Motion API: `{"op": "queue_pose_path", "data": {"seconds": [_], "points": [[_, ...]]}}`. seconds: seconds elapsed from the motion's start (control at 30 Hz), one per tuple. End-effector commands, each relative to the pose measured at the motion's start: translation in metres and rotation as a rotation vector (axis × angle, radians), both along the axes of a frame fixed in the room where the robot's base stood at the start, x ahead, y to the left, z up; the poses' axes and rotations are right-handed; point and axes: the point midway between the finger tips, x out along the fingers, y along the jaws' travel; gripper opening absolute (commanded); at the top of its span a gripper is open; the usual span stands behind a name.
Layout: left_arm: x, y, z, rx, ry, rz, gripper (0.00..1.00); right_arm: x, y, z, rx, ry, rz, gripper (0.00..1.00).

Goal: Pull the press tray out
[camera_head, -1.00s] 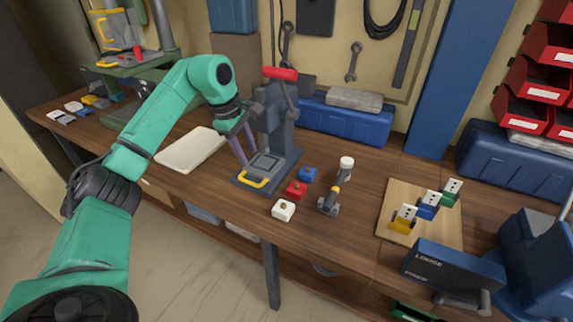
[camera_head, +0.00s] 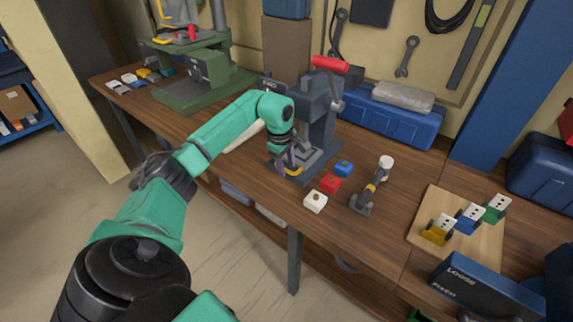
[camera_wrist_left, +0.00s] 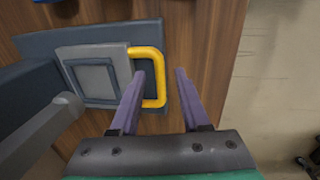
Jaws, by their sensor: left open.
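The press (camera_head: 318,115) is dark grey with a red-ended lever (camera_head: 330,64) and stands on the workbench. Its grey press tray (camera_wrist_left: 92,75) lies on the dark base, with a yellow handle (camera_wrist_left: 160,88) on its right side in the left wrist view. My left gripper (camera_wrist_left: 160,72) is open, with purple fingers on either side of the handle's outer bar in that view; contact cannot be told. In the head view the gripper (camera_head: 288,160) is low at the press front and partly hides the tray and handle. My right gripper is not in view.
White (camera_head: 315,201), red (camera_head: 330,183) and blue (camera_head: 344,168) blocks sit right of the press. A blue toolbox (camera_head: 385,122) is behind. Open floor lies before the bench edge.

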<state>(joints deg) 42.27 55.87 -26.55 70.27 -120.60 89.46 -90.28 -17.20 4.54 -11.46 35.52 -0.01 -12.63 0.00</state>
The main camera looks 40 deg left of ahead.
Motion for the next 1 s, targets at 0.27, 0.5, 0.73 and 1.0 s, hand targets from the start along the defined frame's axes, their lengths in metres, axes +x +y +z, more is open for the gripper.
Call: {"op": "queue_pose_path", "data": {"seconds": [0.27, 0.5, 0.73, 1.0], "points": [[0.0001, -0.0002, 0.0003, -0.001, 0.000, 0.000, 0.00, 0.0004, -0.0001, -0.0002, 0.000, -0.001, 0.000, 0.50], [0.0001, -0.0003, 0.0007, -0.001, 0.000, 0.001, 0.00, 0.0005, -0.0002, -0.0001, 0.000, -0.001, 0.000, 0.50], [0.0001, -0.0003, 0.0009, -0.001, -0.001, 0.001, 0.00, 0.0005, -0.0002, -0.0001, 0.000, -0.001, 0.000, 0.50], [0.0003, -0.0003, 0.0013, -0.002, -0.001, 0.001, 0.00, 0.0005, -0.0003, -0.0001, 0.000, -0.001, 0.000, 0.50]]}}
